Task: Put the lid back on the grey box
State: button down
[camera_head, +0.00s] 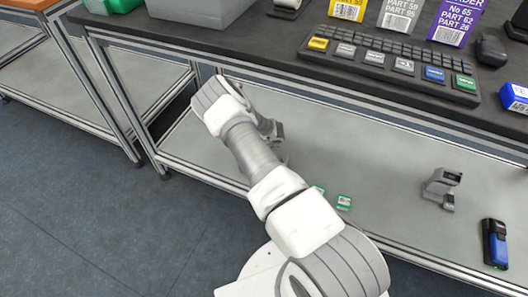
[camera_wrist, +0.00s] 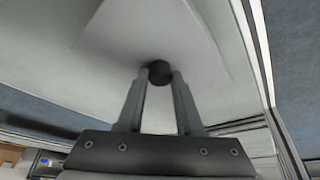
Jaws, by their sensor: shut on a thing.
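My gripper (camera_wrist: 160,78) is shut on the black knob (camera_wrist: 159,70) of the lid. The lid (camera_wrist: 145,28) is a flat light-grey plate beyond the fingertips in the wrist view. In the head view my arm reaches over the lower shelf in front of the table edge and hides most of my gripper; I cannot make out the lid there. The grey box (camera_head: 203,10) stands on the dark tabletop at the top left of the head view, up and left of my arm's end. Its top is cut off by the frame, so its opening is hidden.
The dark tabletop (camera_head: 290,45) holds a keyboard (camera_head: 395,62), several coloured labelled boxes, a black mouse (camera_head: 490,50) and a green container (camera_head: 118,4). The lower shelf (camera_head: 375,170) holds a grey device (camera_head: 442,188), a blue-black tool (camera_head: 495,243) and small green items (camera_head: 344,202). The metal table edge lies near my arm.

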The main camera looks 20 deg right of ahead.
jog(key=shift+c, duration=2.4)
grip_release()
jog(key=shift+o, duration=0.3)
jog(key=o, duration=0.4)
jog(key=shift+r+p, duration=0.95)
jog(key=shift+r, duration=2.55)
grip_shut()
